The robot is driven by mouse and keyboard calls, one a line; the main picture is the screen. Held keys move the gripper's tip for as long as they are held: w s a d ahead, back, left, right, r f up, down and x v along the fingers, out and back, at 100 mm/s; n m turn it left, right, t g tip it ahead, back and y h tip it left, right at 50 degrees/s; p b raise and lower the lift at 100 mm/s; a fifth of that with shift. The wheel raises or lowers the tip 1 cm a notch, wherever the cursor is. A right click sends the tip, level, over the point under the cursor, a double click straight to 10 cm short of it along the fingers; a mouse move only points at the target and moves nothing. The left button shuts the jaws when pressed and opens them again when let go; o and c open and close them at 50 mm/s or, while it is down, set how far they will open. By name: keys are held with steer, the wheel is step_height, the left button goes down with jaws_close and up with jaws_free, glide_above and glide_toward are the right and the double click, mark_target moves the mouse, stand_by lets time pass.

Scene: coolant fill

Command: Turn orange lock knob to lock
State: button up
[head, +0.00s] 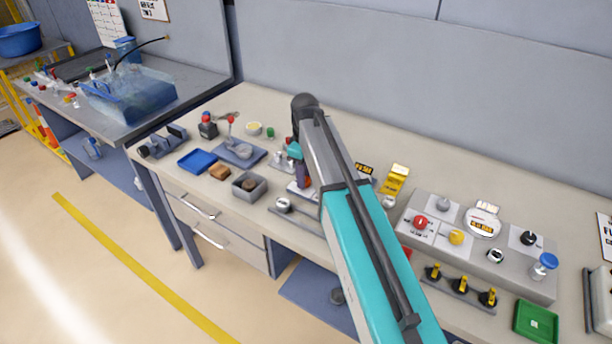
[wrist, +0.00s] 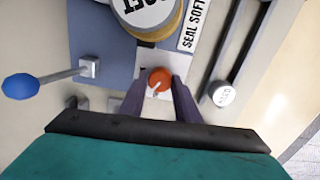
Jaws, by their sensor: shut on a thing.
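The orange lock knob (wrist: 159,79) sits on a small white plate in the wrist view, with a pale pointer mark on its face. My gripper (wrist: 159,88) has its two dark fingers on either side of the knob, shut on it. In the head view my gripper (head: 302,178) is low over the bench, and my arm hides most of the spot, so the knob does not show there.
In the wrist view a lever with a blue ball (wrist: 20,86) stands to the left, a round yellow-rimmed part (wrist: 165,38) lies just beyond the knob, and a white round knob (wrist: 223,94) is to the right. A grey control box (head: 480,262) stands right of my arm on the bench.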

steer(key=m, duration=0.6)
steer(key=shift+s, duration=0.15)
steer(key=m, duration=0.6)
steer(key=shift+f+p, duration=0.1)
steer(key=shift+p, duration=0.25)
steer(key=o, duration=0.9)
steer(key=shift+o, duration=0.7)
steer(key=shift+r, duration=0.2)
